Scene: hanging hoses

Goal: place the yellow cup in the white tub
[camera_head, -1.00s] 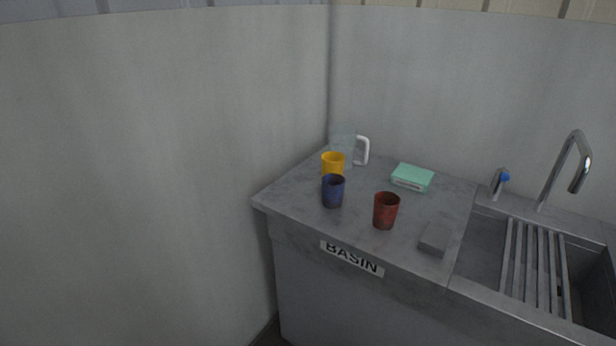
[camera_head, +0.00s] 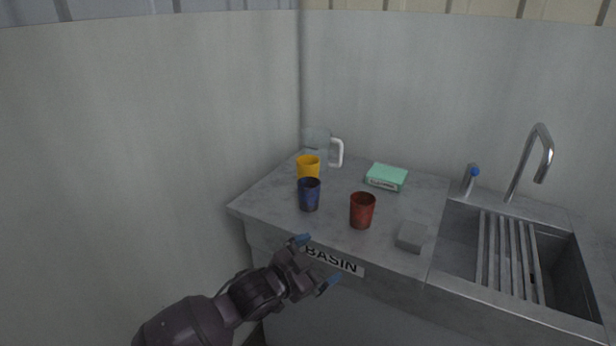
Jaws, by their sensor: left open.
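The yellow cup (camera_head: 308,167) stands upright on the grey counter, near its back left corner, in the head view. A dark blue cup (camera_head: 309,196) stands in front of it and overlaps its lower part. My left gripper (camera_head: 319,260) is open and empty. It shows in front of the counter's front edge, over the BASIN label, below the blue cup in the picture and apart from the cups. No white tub shows in this view. My right gripper is not in view.
A red cup (camera_head: 362,211) stands right of the blue cup. A clear jug (camera_head: 317,146) with a white handle is behind the yellow cup. A green box (camera_head: 386,177), a grey block (camera_head: 412,236) and a sink (camera_head: 557,262) with a tap (camera_head: 525,163) lie to the right. Walls close the back and left.

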